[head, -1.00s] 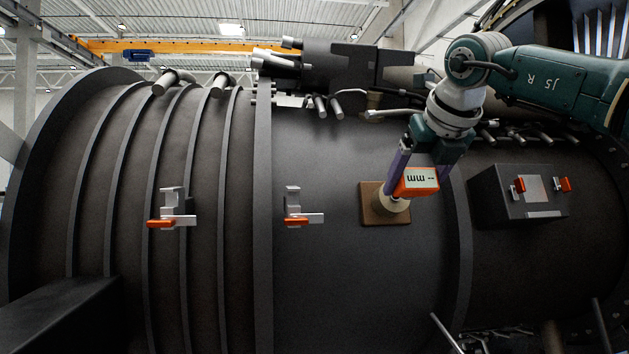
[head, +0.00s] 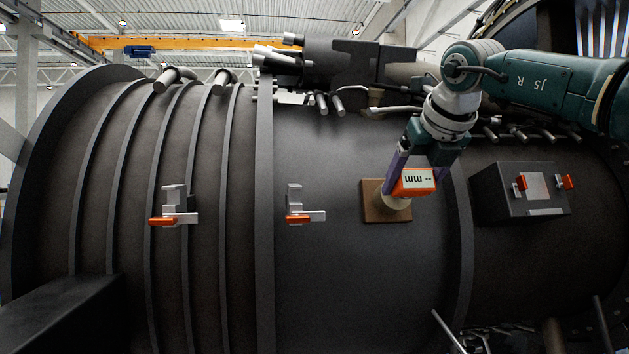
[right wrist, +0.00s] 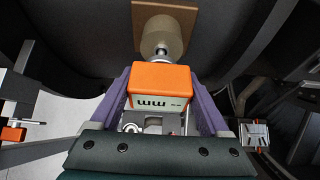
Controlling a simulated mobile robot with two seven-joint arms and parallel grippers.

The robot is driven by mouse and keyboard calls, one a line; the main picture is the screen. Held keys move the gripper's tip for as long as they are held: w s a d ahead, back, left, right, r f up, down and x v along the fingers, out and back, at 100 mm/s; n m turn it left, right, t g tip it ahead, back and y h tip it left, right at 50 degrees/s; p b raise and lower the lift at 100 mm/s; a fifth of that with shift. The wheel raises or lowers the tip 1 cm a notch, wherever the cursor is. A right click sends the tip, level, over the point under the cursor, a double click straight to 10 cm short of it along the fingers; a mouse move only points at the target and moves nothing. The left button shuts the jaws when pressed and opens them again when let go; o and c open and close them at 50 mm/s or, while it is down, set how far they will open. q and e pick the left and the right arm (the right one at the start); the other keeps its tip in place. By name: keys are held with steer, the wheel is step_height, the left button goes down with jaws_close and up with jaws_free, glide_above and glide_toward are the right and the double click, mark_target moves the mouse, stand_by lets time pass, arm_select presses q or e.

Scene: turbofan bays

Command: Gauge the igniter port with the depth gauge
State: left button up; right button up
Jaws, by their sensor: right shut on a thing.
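The depth gauge (head: 414,182) is an orange block with a pale face marked "mm". My right gripper (head: 412,180) is shut on it, with a purple finger on each side. The igniter port (head: 397,203) is a tan round boss on a square brown plate (head: 374,210) on the dark engine casing. In the head view the gauge covers part of the boss. In the right wrist view the gauge (right wrist: 160,78) lies in line with the boss (right wrist: 161,35), and a short metal tip (right wrist: 161,50) shows against it. I cannot tell how deep the tip sits. My left gripper is out of view.
Two latches with orange handles (head: 163,221) (head: 293,219) stand out from the casing on the left. A dark box (head: 499,205) with orange clips is on the right. Pipes (head: 330,104) run above the port. The casing just left of the plate is clear.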

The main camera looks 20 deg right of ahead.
steer(key=shift+w+d+f, duration=0.1)
steer(key=shift+w+f, duration=0.05)
steer(key=shift+w, duration=0.45)
steer(key=shift+w+d+f, duration=0.15)
steer(key=shift+w+f, duration=0.15)
steer(key=shift+w, duration=0.45)
stand_by(0.6)
stand_by(0.5)
stand_by(0.4)
